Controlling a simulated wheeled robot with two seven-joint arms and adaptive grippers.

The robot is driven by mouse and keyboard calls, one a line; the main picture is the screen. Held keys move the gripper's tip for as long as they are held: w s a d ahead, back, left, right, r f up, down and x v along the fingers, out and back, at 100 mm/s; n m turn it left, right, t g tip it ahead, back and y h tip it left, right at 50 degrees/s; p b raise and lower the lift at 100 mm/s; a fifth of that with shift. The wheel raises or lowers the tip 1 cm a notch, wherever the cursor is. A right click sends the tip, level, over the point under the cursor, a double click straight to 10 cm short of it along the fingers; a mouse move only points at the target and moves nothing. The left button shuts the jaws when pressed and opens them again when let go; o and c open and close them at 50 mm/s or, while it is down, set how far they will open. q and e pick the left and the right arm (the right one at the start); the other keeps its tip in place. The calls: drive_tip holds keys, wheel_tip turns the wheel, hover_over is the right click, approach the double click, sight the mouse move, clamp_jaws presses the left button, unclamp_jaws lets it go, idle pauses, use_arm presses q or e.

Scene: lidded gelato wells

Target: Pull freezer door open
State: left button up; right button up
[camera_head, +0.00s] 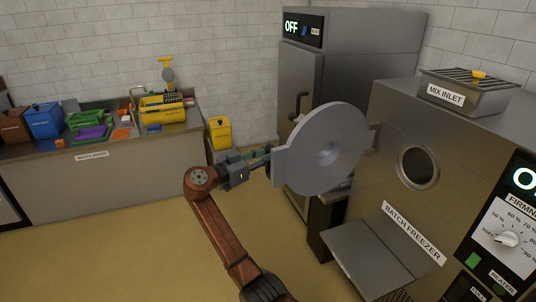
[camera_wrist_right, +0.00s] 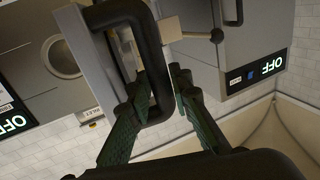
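The batch freezer's round grey door (camera_head: 345,135) stands swung out from the front of the batch freezer (camera_head: 385,195). It is joined at a hinge on the right, and the round opening (camera_head: 418,167) is uncovered. My right gripper (camera_head: 262,158) is at the door's free left edge. In the right wrist view, the dark loop handle (camera_wrist_right: 160,70) passes between the green fingers of my right gripper (camera_wrist_right: 163,78). One finger is inside the loop and one outside, both close against the bar. My left gripper is not in view.
A tall grey cabinet (camera_head: 365,45) with an OFF display stands behind the door. The mix inlet (camera_head: 465,95) sits on top of the freezer. A counter (camera_head: 110,175) with bins and tools runs along the left wall.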

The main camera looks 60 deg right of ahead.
drive_tip(key=shift+o, duration=0.3)
drive_tip(key=shift+w+a, duration=0.35)
drive_tip(key=shift+a, duration=0.2)
drive_tip(key=v, duration=1.1)
drive_tip(key=shift+a, duration=0.25)
